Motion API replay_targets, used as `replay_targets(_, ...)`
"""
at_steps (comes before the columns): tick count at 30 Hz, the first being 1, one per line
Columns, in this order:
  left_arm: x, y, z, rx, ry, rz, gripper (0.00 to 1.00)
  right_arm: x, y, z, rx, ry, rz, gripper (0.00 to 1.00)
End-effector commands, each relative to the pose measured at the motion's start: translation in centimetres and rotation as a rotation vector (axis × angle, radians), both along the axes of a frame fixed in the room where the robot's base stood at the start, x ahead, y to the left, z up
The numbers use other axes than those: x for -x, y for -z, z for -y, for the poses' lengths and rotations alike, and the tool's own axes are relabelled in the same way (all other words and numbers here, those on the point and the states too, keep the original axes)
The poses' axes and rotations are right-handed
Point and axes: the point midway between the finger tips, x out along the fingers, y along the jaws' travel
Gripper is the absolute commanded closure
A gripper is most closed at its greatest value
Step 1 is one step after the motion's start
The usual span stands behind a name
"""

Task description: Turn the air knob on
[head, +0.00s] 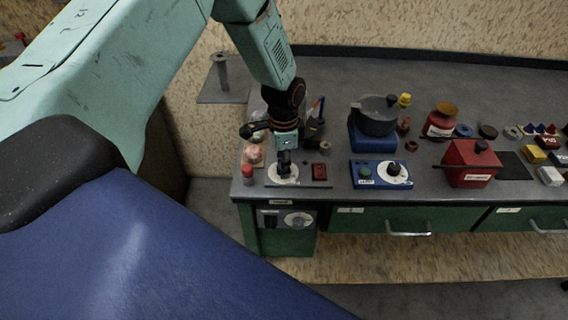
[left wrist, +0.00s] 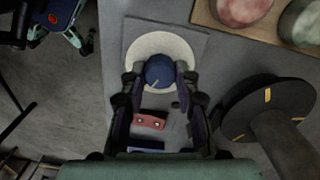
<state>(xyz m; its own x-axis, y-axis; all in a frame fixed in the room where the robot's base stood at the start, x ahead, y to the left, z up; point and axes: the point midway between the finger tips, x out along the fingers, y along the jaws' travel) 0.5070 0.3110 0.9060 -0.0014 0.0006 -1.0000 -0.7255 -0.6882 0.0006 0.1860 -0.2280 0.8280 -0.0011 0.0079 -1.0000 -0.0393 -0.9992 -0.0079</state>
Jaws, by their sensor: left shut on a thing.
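A dark blue round knob (left wrist: 160,70) with a light pointer line sits on a pale round dial (left wrist: 143,46) on a grey plate. The dial also shows in the head view (head: 291,181) at the left front of the bench top. My left gripper (head: 284,164) points down over this dial. In the left wrist view its two fingers (left wrist: 160,77) are on either side of the knob, shut on it. In the head view the gripper hides most of the knob. I cannot read a label on this dial. My right gripper is not in view.
A small red block (head: 319,171) lies right of the dial, and a red-capped item (head: 247,173) stands left. A blue box with a white dial (head: 378,182) and a dark pot (head: 374,120) stand further right. Another white dial (head: 298,219) is on the bench front.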

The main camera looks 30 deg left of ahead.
Motion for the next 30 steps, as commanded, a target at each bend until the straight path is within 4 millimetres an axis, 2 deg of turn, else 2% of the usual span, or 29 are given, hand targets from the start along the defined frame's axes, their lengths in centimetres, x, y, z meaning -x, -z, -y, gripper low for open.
replay_targets(7, 0.15, 0.03, -0.06, 0.000, 0.064, -0.004, 1.00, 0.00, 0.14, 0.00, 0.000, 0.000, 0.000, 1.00)
replay_targets(21, 0.10, -0.01, -0.07, -0.001, 0.076, -0.004, 1.00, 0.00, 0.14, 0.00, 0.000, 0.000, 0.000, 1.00)
replay_targets(22, 0.10, -0.01, -0.07, -0.001, 0.076, -0.004, 0.68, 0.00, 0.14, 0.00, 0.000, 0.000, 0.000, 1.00)
replay_targets(30, 0.04, -0.01, -0.04, 0.000, 0.075, -0.001, 0.46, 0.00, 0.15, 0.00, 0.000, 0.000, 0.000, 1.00)
